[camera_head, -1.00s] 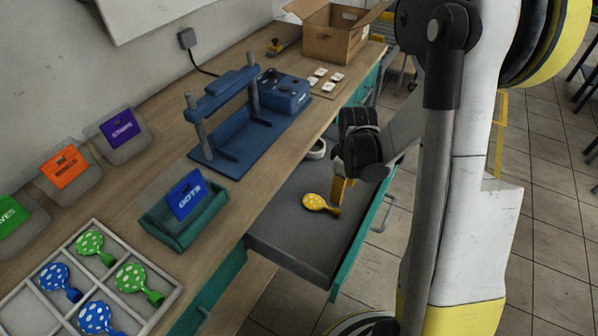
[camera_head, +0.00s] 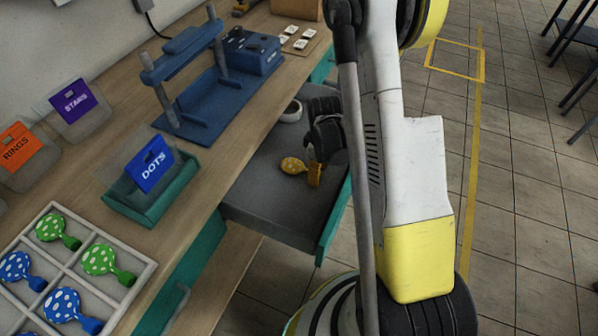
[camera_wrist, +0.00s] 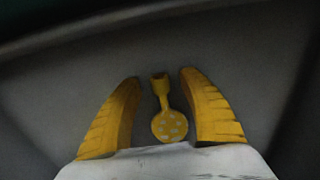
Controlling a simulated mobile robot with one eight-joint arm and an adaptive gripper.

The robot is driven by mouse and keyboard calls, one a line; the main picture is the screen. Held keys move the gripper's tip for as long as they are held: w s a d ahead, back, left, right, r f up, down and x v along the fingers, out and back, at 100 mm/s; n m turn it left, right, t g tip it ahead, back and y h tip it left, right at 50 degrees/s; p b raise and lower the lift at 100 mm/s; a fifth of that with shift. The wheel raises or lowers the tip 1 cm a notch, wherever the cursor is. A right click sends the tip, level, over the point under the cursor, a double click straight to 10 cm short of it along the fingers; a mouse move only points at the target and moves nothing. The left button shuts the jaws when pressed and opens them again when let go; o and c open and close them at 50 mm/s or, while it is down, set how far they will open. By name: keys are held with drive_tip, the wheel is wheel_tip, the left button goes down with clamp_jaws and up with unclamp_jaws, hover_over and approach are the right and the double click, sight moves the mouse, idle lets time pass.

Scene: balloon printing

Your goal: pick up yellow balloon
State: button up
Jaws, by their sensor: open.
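The yellow balloon (camera_head: 292,165) with pale dots lies flat in the open grey drawer (camera_head: 265,205). In the wrist view the balloon (camera_wrist: 169,124) lies between the two yellow fingers, its neck pointing up the picture and its round end near my palm. My gripper (camera_wrist: 160,88) is open, with a gap on each side of the balloon. In the head view my gripper (camera_head: 314,172) points down into the drawer right beside the balloon. One finger there hides part of the balloon's neck.
A roll of white tape (camera_head: 291,111) lies at the drawer's far end. On the workbench stand a blue press (camera_head: 205,100), a green DOTS box (camera_head: 150,200) and a divided tray (camera_head: 130,290) with green and blue balloons. The drawer's near part is bare.

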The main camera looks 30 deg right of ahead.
drive_tip(key=shift+f, duration=0.35)
drive_tip(key=shift+r, duration=0.1)
drive_tip(key=c, duration=0.8)
drive_tip(key=shift+r, duration=0.1)
drive_tip(key=shift+c, duration=0.2)
